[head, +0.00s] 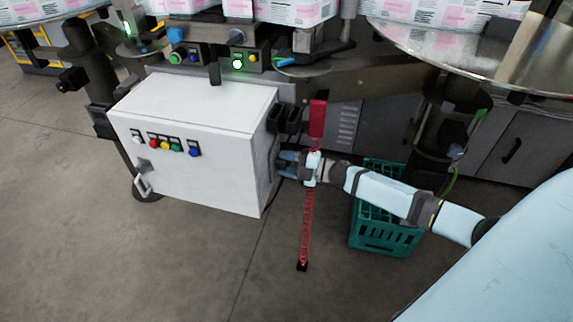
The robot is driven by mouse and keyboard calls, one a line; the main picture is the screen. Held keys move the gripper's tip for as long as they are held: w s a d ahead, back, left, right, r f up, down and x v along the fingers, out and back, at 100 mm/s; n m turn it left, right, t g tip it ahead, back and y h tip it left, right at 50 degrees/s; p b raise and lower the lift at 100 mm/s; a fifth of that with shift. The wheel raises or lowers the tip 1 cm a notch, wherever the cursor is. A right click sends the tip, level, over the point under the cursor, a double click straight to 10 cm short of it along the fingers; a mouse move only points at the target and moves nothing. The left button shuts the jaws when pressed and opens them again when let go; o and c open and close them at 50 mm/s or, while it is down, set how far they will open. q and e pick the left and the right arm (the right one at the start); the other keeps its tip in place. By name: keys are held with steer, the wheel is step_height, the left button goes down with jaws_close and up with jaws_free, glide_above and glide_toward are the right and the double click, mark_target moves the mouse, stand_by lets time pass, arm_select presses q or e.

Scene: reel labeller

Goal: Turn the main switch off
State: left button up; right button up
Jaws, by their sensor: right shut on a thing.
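A white control cabinet (205,140) stands at the middle left, with coloured buttons and a handle on its front face. My right gripper (281,163) reaches in from the right and is at the cabinet's right side face. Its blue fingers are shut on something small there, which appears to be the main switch. The fingers hide the switch, so its position cannot be told. My left gripper is not in view.
A red hanging part (317,118) and a red strip (308,220) are right beside my right gripper. A green crate (385,238) stands on the floor below my right arm. A round metal table (470,62) is at upper right.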

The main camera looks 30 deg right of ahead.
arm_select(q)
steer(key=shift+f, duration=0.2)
arm_select(e)
steer(key=shift+n, duration=0.6)
steer(key=o, duration=0.9)
arm_select(q)
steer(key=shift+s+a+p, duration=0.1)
steer(key=shift+p, duration=0.2)
arm_select(e)
steer(key=shift+v, duration=6.9)
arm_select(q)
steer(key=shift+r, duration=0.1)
